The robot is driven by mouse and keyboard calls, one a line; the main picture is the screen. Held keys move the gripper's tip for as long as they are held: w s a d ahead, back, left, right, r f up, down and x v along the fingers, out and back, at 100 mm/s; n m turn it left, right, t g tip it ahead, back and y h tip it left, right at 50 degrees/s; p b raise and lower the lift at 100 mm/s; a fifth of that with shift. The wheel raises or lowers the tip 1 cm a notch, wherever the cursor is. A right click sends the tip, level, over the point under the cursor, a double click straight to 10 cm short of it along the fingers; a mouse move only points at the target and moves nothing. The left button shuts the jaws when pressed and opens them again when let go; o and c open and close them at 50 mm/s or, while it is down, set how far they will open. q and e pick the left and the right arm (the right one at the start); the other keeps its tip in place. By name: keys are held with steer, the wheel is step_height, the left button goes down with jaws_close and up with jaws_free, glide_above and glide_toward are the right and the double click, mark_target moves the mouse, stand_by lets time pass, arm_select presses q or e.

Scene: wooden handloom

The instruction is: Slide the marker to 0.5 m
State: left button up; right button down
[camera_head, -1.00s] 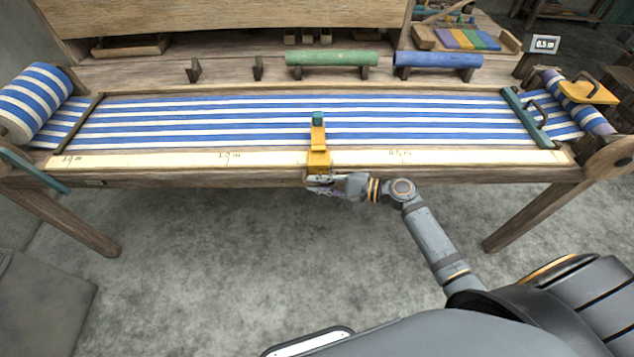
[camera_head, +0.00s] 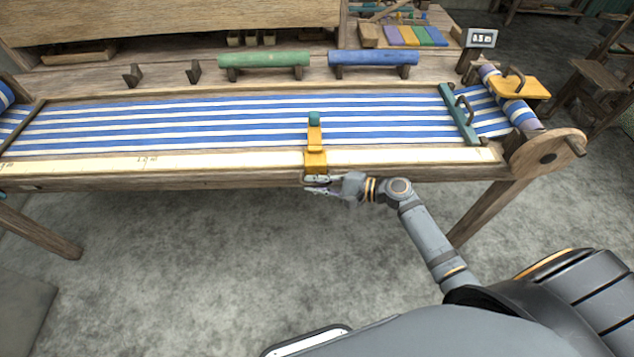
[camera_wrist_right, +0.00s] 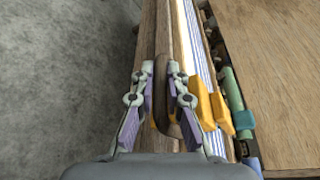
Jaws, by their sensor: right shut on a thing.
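The yellow marker (camera_head: 315,161) with a teal tip (camera_head: 314,118) sits across the pale measuring strip (camera_head: 230,160) on the loom's front rail. In the right wrist view its yellow body (camera_wrist_right: 205,102) and teal tip (camera_wrist_right: 243,120) lie right of the fingers. My right gripper (camera_head: 319,184) is at the marker's front end; in the wrist view its two fingers are shut on the marker's brown handle (camera_wrist_right: 163,88). A strip label (camera_head: 147,161) shows far left of the marker; no label is readable beside the marker. My left gripper is out of view.
Blue-and-white striped cloth (camera_head: 220,122) lies behind the strip. A teal bar (camera_head: 459,114) crosses the cloth at right, near the wheel-like end (camera_head: 548,157). A small sign (camera_head: 481,38) stands at the back right. Green (camera_head: 264,60) and blue (camera_head: 373,58) rolls lie behind. Floor in front is clear.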

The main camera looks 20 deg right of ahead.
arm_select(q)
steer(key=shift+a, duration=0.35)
arm_select(e)
steer(key=shift+a, duration=0.1)
steer(key=c, duration=1.4)
jaws_free()
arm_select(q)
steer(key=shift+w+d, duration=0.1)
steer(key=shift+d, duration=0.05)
arm_select(e)
steer(key=shift+o, duration=0.2)
steer(key=v, duration=1.2)
